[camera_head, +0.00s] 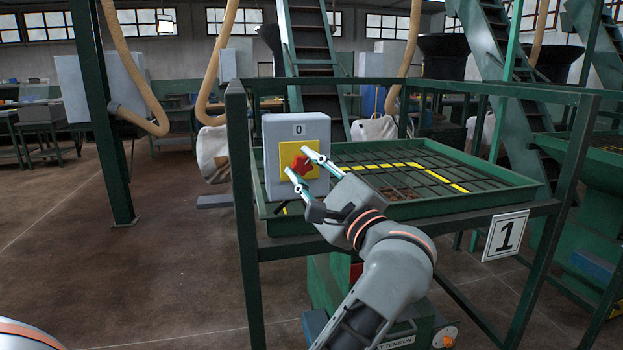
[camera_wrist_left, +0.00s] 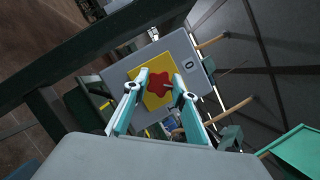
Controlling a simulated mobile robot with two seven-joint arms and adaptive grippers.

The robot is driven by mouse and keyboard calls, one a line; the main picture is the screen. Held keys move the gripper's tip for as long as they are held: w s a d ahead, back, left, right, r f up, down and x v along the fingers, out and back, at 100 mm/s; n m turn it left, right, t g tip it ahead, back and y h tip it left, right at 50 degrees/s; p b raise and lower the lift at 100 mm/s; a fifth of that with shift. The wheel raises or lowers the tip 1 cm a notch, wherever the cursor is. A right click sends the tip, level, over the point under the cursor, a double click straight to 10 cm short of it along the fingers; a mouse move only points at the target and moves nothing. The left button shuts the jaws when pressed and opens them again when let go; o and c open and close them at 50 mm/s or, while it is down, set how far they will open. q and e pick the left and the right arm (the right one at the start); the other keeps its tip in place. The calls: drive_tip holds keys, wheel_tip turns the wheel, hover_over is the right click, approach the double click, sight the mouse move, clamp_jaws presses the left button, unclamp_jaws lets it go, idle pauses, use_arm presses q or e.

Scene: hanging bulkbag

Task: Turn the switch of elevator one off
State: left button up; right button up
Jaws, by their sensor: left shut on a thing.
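A grey switch box (camera_head: 274,135) with a "0" label at its top is mounted on the green frame, and it also shows in the left wrist view (camera_wrist_left: 186,48). On its yellow plate (camera_head: 318,130) sits a red star-shaped knob (camera_head: 300,166), which also shows in the left wrist view (camera_wrist_left: 158,86). My left gripper (camera_head: 298,162) is at the front of the box, with one finger on each side of the knob, shut on it. The fingers partly hide the knob. A plate with the number 1 (camera_head: 506,236) hangs on the same frame. My right gripper is not in view.
The green frame (camera_head: 241,190) surrounds a grated hopper (camera_head: 480,172) with yellow stripes, right behind the box. A green post (camera_head: 103,110) stands at left. Green stairs (camera_head: 312,55) rise behind. The brown floor (camera_head: 130,270) at left is clear.

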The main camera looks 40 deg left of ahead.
use_arm(q)
drive_tip(key=shift+w+f+n+g+b, duration=0.15)
drive_tip(key=shift+n+g+b, duration=0.1)
drive_tip(key=shift+n, duration=0.3)
drive_tip(key=shift+f+n+g+b, duration=0.15)
drive_tip(key=shift+n+g+b, duration=0.1)
drive_tip(key=shift+n, duration=0.3)
drive_tip(key=n+g+h+b, duration=0.1)
drive_tip(key=n, duration=0.1)
drive_tip(key=shift+r+n, duration=0.1)
drive_tip(key=shift+n, duration=0.3)
drive_tip(key=shift+n+h+b, duration=0.3)
drive_tip(key=shift+n, duration=0.5)
drive_tip(key=shift+r+n+g, duration=0.15)
drive_tip(key=shift+n+g, duration=0.15)
drive_tip(key=shift+n, duration=0.5)
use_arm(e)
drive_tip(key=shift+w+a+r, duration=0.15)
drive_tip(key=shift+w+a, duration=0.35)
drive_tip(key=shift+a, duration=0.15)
use_arm(q)
drive_tip(key=shift+r+b, duration=0.1)
drive_tip(key=shift+b, duration=0.2)
drive_tip(key=o, duration=1.1)
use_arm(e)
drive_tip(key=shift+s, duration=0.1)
